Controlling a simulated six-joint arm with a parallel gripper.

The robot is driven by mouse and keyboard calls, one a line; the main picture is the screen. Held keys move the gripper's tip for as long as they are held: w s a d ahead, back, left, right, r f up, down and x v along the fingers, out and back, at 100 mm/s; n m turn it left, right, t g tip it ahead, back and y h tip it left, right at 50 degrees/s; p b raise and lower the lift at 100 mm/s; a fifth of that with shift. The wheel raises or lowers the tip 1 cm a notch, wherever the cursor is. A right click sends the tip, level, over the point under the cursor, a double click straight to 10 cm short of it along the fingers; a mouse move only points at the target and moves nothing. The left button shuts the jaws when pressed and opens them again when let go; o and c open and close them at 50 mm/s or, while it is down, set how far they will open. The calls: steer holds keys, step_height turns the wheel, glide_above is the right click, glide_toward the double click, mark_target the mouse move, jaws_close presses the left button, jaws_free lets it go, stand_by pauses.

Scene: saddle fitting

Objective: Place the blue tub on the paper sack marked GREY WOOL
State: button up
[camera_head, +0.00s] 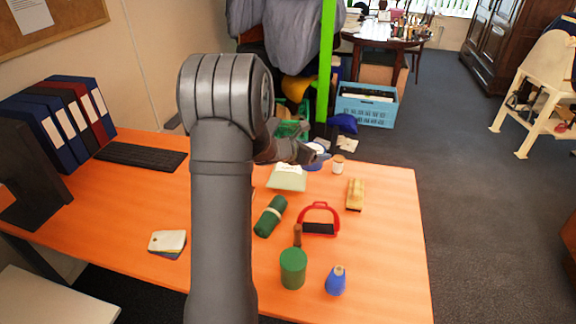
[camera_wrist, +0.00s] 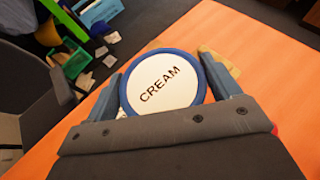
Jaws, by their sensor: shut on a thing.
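The blue tub (camera_wrist: 163,82) has a white lid marked CREAM and fills the space between my fingers in the wrist view. My gripper (camera_wrist: 172,88) is shut on it, one blue-grey finger on each side. In the head view the tub (camera_head: 319,158) shows at the far edge of the orange table, partly behind my gripper (camera_head: 312,154). I cannot tell whether it touches the table. A pale grey-green, sack-like thing (camera_head: 287,182) with a white top lies nearer and left of the tub. Any writing on it is too small to read.
Close by are a small white jar (camera_head: 338,164), a yellow brush (camera_head: 355,194), a red stirrup (camera_head: 319,207) and a green roll (camera_head: 270,216). A green cylinder (camera_head: 293,268) and blue bottle (camera_head: 336,282) stand nearer. The table's right strip is clear.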

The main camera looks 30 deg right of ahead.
steer(key=shift+w+a+f, duration=0.7)
steer(key=shift+w+f, duration=0.9)
steer(key=shift+f, duration=0.1)
steer(key=shift+w+a+f, duration=0.65)
steer(key=shift+w+f, duration=1)
steer(key=shift+f, duration=0.1)
steer(key=shift+w+a+f, duration=0.7)
steer(key=shift+w+f, duration=0.9)
steer(key=shift+f, duration=0.1)
steer(key=o, duration=1.1)
steer(key=shift+f, duration=0.15)
steer(key=shift+a+r, duration=0.25)
steer(key=shift+r, duration=0.1)
steer(key=v, duration=1.1)
steer(key=shift+s+a, duration=0.1)
steer(key=shift+a, duration=0.1)
